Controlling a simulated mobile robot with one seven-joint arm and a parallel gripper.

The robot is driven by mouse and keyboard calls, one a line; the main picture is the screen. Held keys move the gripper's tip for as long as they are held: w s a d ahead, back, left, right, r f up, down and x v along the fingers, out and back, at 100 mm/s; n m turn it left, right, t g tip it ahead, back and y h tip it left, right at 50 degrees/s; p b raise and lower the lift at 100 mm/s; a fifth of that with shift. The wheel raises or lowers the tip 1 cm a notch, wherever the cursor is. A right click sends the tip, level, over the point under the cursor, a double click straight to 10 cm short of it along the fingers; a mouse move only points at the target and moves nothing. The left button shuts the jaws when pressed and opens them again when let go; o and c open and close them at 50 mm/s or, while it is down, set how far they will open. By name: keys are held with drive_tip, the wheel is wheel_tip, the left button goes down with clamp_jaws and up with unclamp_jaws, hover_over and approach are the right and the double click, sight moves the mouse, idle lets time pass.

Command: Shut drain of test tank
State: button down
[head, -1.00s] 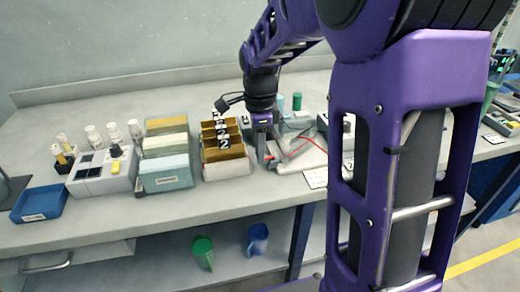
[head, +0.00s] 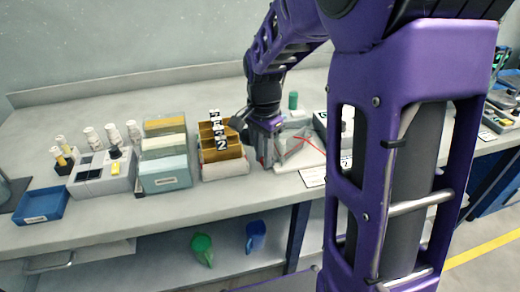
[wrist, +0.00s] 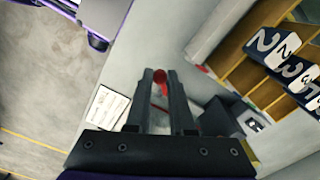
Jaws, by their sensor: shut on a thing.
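The test tank (head: 295,146) is a clear box on a pale base on the bench. My gripper (head: 266,150) is at its front left corner, pointing down, and its arm partly hides the tank. In the wrist view my gripper (wrist: 160,80) is shut on a small red drain handle (wrist: 159,76), whose round end shows between the fingertips. The rest of the handle and the drain itself are hidden by the fingers. A red strip on the tank shows between the fingers.
Numbered tan racks (head: 221,150) stand close left of my gripper. Pale teal boxes (head: 165,172), bottles and a blue tray (head: 41,205) are farther left. A green cylinder (head: 293,101) stands behind the tank.

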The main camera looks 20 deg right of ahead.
drive_tip(key=n, duration=0.2)
drive_tip(key=d+n+p, duration=0.1)
drive_tip(key=n, duration=0.1)
drive_tip(key=shift+s+d+r+n, duration=0.1)
drive_tip(key=shift+s+d+n, duration=0.1)
drive_tip(key=shift+s+n, duration=0.15)
drive_tip(key=shift+s+d+n+p, duration=0.1)
drive_tip(key=shift+d+n+p, duration=0.25)
drive_tip(key=shift+n, duration=0.7)
drive_tip(key=shift+s+d+n+p, duration=0.1)
drive_tip(key=shift+d+n+p, duration=0.2)
drive_tip(key=shift+n, duration=0.7)
drive_tip(key=c, duration=0.8)
unclamp_jaws()
wheel_tip(320, 180, up, 17)
drive_tip(key=p, duration=0.2)
drive_tip(key=shift+r+p, duration=0.15)
drive_tip(key=shift+p, duration=0.15)
